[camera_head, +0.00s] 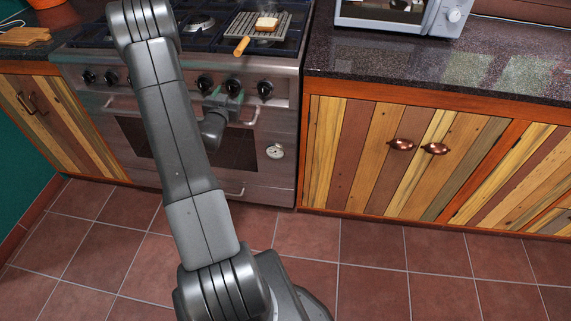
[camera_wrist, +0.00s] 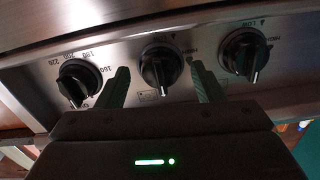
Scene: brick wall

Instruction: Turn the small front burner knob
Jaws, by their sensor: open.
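A row of black knobs runs along the steel stove front (camera_head: 285,90). In the wrist view, a middle burner knob (camera_wrist: 159,67) sits between the two fingers of my open gripper (camera_wrist: 160,72), with its pointer downward. The fingers are close around it; I cannot tell if they touch it. A right knob (camera_wrist: 245,55) marked LOW and HIGH is outside the right finger. A left knob (camera_wrist: 79,82) with numbers is outside the left finger. In the head view, my gripper (camera_head: 225,100) is at the knob row. The burner icons are too small to read.
A grill pan (camera_head: 275,31) with bread (camera_head: 267,24) is on the stovetop, its wooden handle (camera_head: 242,46) reaching toward the front edge. The oven handle (camera_head: 250,116) and a round dial (camera_head: 275,152) are below the knobs. A microwave (camera_head: 400,15) stands on the right counter. The tiled floor is clear.

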